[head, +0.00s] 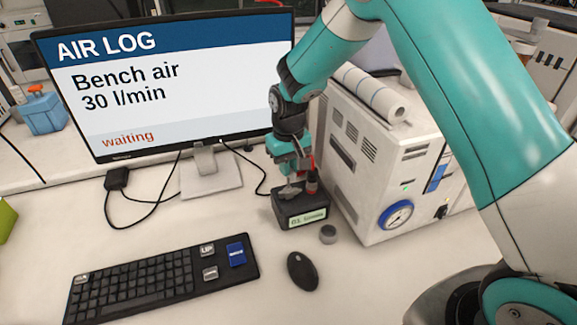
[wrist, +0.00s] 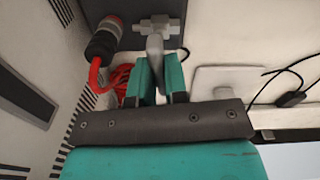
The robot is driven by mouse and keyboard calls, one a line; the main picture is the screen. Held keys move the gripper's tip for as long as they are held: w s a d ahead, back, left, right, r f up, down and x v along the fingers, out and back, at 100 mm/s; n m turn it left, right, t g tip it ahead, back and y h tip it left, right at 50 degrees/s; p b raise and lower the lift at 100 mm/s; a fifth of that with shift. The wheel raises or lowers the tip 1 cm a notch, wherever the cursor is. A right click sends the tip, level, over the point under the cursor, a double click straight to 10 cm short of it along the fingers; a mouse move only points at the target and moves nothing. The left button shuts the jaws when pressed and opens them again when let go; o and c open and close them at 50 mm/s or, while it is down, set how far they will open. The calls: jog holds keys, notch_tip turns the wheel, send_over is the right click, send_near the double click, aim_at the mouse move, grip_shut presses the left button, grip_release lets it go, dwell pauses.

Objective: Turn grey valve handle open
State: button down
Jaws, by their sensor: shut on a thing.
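The grey valve handle (wrist: 155,47) sits on a light grey fitting (wrist: 160,24) on top of a dark box (head: 301,212) with a lit label. In the wrist view the handle points from the fitting back between the two green fingers of my gripper (wrist: 160,78). My gripper is shut on the handle. In the head view my gripper (head: 288,172) reaches down to the top of the box, and the fingers partly hide the handle (head: 290,190).
A red and black connector (wrist: 103,43) with a red hose stands close beside the valve. A white instrument (head: 375,150) with a gauge rises just right of the box. A monitor (head: 180,80) reads "Bench air 30 l/min" and "waiting". A keyboard (head: 150,280) and mouse (head: 302,271) lie in front.

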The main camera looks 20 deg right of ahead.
jog(key=n, duration=0.4)
jog(key=shift+n+b, duration=0.3)
jog(key=shift+b, duration=0.05)
jog(key=n, duration=0.3)
jog(key=shift+w+n, duration=0.1)
jog(key=shift+n, duration=0.2)
jog(key=n+b, duration=0.1)
jog(key=n, duration=0.3)
jog(key=shift+r+n, duration=0.1)
jog(key=shift+n, duration=2)
jog(key=c, duration=1.1)
grip_release()
jog(key=shift+c, duration=0.2)
notch_tip(320, 180, up, 17)
jog(key=b, duration=0.3)
jog(key=shift+r, duration=0.2)
